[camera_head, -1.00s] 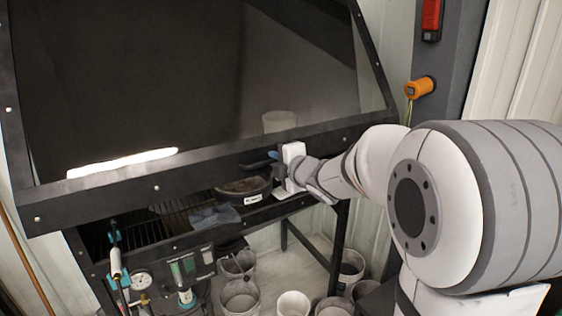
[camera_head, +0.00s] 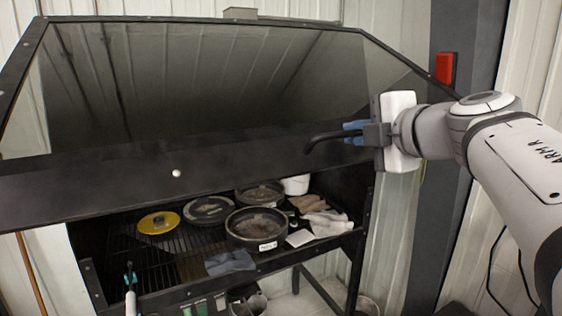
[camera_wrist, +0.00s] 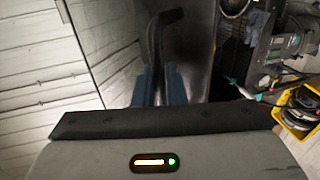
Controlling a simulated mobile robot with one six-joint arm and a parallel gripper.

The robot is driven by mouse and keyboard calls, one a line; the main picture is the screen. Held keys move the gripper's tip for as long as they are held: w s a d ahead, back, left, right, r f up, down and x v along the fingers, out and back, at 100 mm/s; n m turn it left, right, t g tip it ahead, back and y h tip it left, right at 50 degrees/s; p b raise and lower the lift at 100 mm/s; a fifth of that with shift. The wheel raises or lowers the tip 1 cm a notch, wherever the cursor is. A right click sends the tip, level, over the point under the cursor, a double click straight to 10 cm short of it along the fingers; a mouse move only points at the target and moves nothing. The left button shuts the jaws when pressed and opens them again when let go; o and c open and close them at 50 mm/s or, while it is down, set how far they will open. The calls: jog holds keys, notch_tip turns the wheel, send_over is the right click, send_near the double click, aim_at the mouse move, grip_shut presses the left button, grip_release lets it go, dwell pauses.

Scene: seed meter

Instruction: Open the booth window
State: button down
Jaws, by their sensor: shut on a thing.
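The booth window (camera_head: 200,85) is a tinted pane in a black frame, tilted up and raised at its lower edge. A wide gap below its lower bar (camera_head: 130,178) shows the booth's inside. My gripper (camera_head: 355,132) is at the right end of that bar, its blue fingers shut on the black bent handle (camera_head: 322,138). The wrist view shows the handle (camera_wrist: 157,38) rising between the blue fingers (camera_wrist: 158,86).
Inside the booth, a yellow disc (camera_head: 159,222), dark round pans (camera_head: 256,227) and cloths (camera_head: 328,222) lie on a grate. A blue-grey cloth (camera_head: 230,262) lies at the front edge. A grey post with a red box (camera_head: 445,68) stands right of the booth.

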jog(key=shift+g, duration=0.6)
jog(key=shift+s+d+r, duration=0.15)
jog(key=shift+s+r, duration=0.15)
jog(key=shift+r, duration=0.65)
jog(key=shift+s+d+r, duration=0.15)
jog(key=shift+s+r, duration=0.15)
jog(key=shift+r, duration=0.6)
jog(key=shift+s+d+r, duration=0.15)
jog(key=shift+s+r, duration=0.15)
jog(key=shift+r, duration=0.65)
jog(key=c, duration=1.6)
grip_release()
jog(key=shift+d, duration=0.1)
jog(key=shift+r, duration=0.1)
notch_tip(320, 180, up, 10)
jog(key=shift+s, duration=0.25)
jog(key=shift+r, duration=0.1)
